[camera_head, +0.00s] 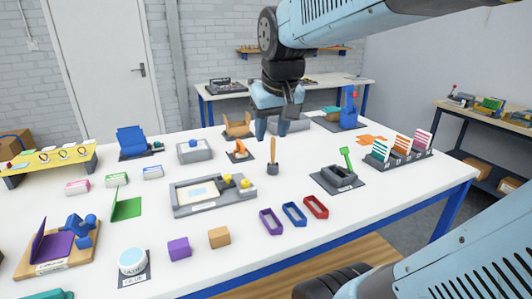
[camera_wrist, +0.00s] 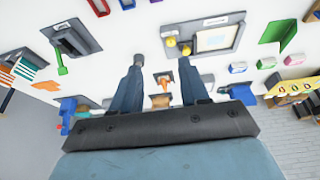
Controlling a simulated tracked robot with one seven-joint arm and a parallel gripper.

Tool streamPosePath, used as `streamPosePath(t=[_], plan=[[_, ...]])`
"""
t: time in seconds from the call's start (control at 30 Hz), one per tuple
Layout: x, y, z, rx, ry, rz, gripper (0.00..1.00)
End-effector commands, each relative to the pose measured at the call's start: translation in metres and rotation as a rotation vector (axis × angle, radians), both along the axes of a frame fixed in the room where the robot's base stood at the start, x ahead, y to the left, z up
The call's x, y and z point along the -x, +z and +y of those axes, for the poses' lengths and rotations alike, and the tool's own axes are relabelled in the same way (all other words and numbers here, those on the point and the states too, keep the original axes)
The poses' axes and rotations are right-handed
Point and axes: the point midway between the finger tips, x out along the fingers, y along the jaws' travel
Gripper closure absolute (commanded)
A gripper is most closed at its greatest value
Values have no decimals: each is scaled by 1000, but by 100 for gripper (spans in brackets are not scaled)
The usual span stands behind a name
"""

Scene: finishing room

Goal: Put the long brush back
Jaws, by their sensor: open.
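A slim brush with a light wooden handle (camera_head: 274,150) stands upright in a small dark cup (camera_head: 273,169) near the middle of the white table; I take this as the long brush. My gripper (camera_head: 274,134) is open and points down, its fingers seen just above the handle's top in the head view. I cannot tell the depth gap between them. In the wrist view my gripper (camera_wrist: 161,64) shows nothing held between its fingers. The brush is not clearly visible there; the left finger may hide it.
A grey tray (camera_head: 210,207) with yellow knobs lies left of the cup. A dark holder with a green-handled tool (camera_head: 346,159) stands to the right. Purple, blue and red frames (camera_head: 294,214) lie in front. A small orange object (camera_head: 240,150) sits behind left.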

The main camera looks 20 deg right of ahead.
Motion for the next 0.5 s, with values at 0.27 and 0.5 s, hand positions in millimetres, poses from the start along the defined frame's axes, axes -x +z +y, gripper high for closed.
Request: streamPosePath(t=[0.27,0.5], plan=[[61,-17,14,-17,34,-93,55],[77,-25,16,-25,45,-119,55]])
